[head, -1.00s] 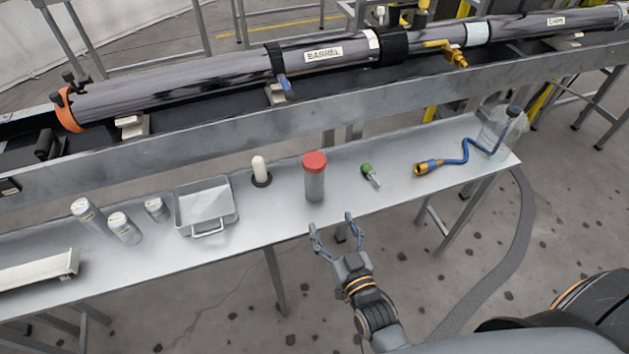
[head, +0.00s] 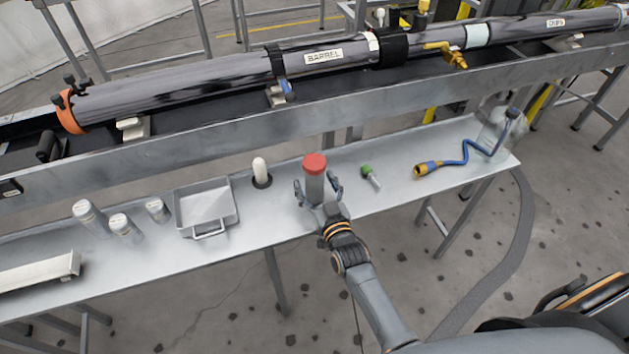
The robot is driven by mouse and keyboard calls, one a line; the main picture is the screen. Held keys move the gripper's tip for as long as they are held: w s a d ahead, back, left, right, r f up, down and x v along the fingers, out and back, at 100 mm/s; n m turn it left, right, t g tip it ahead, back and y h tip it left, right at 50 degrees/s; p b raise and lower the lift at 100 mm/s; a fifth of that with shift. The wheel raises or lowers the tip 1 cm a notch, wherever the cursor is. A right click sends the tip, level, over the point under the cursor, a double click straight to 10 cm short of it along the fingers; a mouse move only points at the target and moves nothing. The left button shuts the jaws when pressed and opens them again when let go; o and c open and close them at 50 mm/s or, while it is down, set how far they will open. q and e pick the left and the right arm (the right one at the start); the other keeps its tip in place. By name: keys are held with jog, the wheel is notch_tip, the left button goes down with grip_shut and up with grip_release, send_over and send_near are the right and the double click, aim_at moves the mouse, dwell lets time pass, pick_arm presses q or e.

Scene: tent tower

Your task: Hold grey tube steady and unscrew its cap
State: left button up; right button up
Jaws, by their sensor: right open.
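The grey tube (head: 314,189) stands upright on the metal shelf table, with its red cap (head: 315,164) on top. My right gripper (head: 318,190) is open around the lower part of the tube, one finger on its left side and one on its right. Whether the fingers touch the tube I cannot tell. The cap is clear of the gripper. My left gripper is not in view.
On the table (head: 262,226), a metal tray (head: 207,230) and a white peg (head: 260,170) are left of the tube. A green-capped vial (head: 371,176) and a blue hose (head: 465,155) are to its right. Several grey jars (head: 124,229) stand further left. The long barrel (head: 190,88) lies behind.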

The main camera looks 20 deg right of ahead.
jog(key=shift+w, duration=0.35)
jog(key=shift+c, duration=0.4)
jog(key=c, duration=1.4)
jog(key=shift+r, duration=0.1)
